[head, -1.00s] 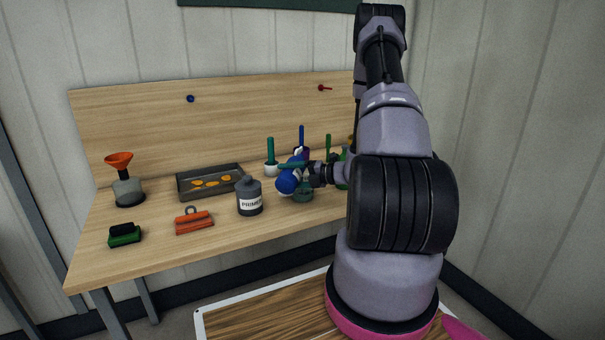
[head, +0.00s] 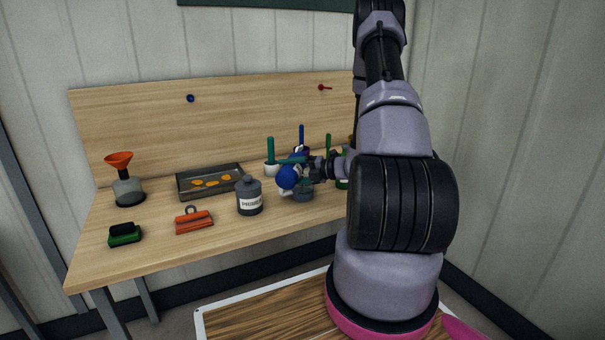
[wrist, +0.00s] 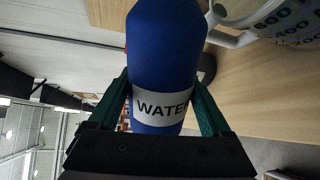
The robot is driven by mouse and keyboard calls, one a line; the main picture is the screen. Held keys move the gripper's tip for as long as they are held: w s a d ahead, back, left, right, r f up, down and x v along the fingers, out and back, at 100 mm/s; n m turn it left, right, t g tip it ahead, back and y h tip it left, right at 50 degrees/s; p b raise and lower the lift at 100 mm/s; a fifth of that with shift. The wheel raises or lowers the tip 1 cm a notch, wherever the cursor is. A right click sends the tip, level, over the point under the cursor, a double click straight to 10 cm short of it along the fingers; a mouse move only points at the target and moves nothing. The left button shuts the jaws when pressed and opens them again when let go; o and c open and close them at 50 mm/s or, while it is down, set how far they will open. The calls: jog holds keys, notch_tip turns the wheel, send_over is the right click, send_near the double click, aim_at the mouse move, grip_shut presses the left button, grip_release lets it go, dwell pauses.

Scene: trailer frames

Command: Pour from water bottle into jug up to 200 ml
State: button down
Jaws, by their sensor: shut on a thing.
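The blue water bottle (wrist: 163,55), with a white label reading WATER, is between the two green fingers of my gripper (wrist: 163,105), which is shut on it. In the head view the bottle (head: 288,177) looks tipped over, close above the jug (head: 302,192). In the wrist view the jug (wrist: 285,22) shows at the upper right, with a white handle and blue measuring marks, partly cut off. The bottle's mouth is out of the wrist view. The water level in the jug and any stream cannot be made out.
A grey PRIMER bottle (head: 249,197) stands left of the jug. Several coloured handles stand behind the gripper.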

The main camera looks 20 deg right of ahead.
jog(key=shift+r+m, duration=0.1)
jog(key=shift+m, duration=0.2)
dwell(1.4)
